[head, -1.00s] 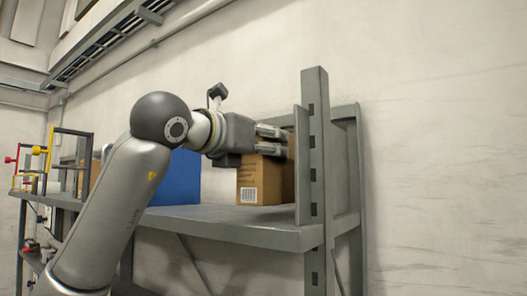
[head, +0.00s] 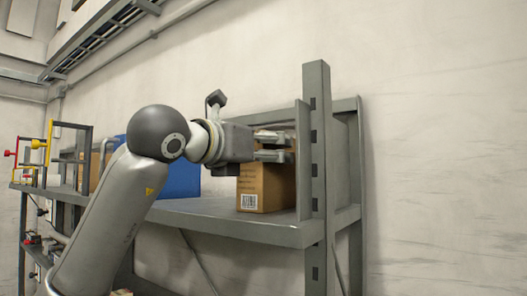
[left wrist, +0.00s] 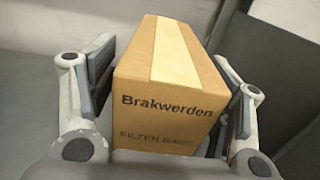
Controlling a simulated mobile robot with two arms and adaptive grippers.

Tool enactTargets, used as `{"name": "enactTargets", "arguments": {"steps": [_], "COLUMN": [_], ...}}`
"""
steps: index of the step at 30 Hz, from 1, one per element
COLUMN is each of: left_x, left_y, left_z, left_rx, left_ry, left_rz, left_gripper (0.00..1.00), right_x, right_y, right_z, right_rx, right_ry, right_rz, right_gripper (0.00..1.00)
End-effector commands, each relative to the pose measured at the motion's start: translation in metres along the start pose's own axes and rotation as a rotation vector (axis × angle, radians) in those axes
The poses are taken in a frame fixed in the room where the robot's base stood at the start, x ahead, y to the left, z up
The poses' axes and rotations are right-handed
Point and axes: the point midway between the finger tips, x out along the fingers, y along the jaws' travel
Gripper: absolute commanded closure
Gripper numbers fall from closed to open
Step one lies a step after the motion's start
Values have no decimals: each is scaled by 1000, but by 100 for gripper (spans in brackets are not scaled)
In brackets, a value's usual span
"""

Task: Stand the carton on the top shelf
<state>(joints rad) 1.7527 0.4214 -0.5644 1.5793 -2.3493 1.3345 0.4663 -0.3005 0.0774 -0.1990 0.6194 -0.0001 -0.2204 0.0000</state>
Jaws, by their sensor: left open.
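The brown cardboard carton (head: 266,187) stands upright on the top shelf (head: 225,217), near the right-hand upright, with a barcode label low on its face. In the left wrist view the carton (left wrist: 168,90) shows its taped top and printed lettering. My left gripper (head: 288,145) is at the carton's upper part. Its fingers are open, one on each side of the carton, and a narrow gap shows beside the right finger in the left wrist view. The carton's back and far side are hidden. My right gripper is not in view.
A blue bin (head: 180,174) stands on the shelf behind my left arm. Other brown boxes (head: 98,170) and red and yellow fixtures (head: 38,144) are farther left. The grey shelf upright (head: 318,160) is close to the carton's right.

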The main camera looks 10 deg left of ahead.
Motion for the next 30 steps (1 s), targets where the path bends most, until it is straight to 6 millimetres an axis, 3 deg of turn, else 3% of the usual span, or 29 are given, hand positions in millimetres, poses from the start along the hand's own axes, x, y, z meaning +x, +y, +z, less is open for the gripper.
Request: {"name": "enactTargets", "arguments": {"steps": [6, 8, 22, 30], "left_x": [0, -6, -92, -119], "left_y": [0, 0, 0, 0], "left_z": [4, 0, -1, 1], "left_rx": [0, 1, 3, 1], "left_ry": [0, -3, -6, -2], "left_rz": [0, 0, 1, 0], "left_gripper": [27, 27, 27, 27], "right_x": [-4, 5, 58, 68], "right_y": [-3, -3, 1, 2], "right_z": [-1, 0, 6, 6], "right_rx": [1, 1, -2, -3], "right_ry": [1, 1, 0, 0], "right_rz": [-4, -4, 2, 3], "right_gripper": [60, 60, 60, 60]}}
